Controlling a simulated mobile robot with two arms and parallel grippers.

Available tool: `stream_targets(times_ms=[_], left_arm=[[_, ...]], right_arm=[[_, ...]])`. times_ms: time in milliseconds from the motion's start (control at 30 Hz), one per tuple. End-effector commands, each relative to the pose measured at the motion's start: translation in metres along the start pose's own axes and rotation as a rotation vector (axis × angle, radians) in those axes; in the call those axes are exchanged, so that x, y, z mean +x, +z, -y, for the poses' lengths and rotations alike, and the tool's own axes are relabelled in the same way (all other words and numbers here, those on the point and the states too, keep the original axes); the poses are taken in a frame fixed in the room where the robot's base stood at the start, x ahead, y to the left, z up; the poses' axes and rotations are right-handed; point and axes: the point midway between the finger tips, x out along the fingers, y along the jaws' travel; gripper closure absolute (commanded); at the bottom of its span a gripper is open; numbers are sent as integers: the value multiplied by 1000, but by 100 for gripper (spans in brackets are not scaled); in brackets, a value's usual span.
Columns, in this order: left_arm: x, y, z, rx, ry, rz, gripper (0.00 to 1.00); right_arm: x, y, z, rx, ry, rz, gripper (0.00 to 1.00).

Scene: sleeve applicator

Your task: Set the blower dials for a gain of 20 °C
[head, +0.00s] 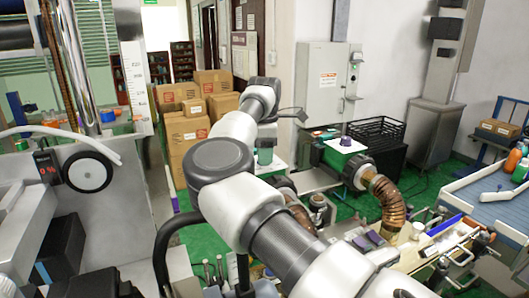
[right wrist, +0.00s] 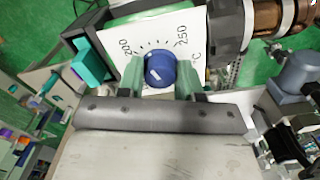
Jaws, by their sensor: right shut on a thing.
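In the right wrist view my right gripper (right wrist: 162,84) is shut on a blue round dial knob (right wrist: 159,67), one green finger on each side. The knob sits on a white dial plate (right wrist: 130,63) with tick marks, 200 at left, 250 at right and a °C mark. The knob's exact setting cannot be read. In the head view my right gripper (head: 265,156) points down at a white plate, partly hidden by my arm. A second green blower (head: 340,162) to its right has a purple knob (head: 346,141) on a white plate, free of any gripper. My left gripper does not show.
A brown ribbed hose (head: 388,200) curves down from the second blower. A bench (head: 435,258) with fittings and tools stands front right. A grey machine with a small red display (head: 46,168) stands at left. Cardboard boxes (head: 187,145) and a black crate (head: 377,131) are behind.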

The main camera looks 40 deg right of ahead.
Motion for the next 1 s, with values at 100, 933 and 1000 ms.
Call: stream_targets(times_ms=[100, 933, 1000], left_arm=[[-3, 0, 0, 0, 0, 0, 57], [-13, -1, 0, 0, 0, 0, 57], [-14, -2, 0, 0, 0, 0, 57]], right_arm=[[-5, 0, -1, 110, 11, 1, 88], [-6, 0, -1, 879, 12, -5, 88], [-6, 0, -1, 931, 12, -6, 88]])
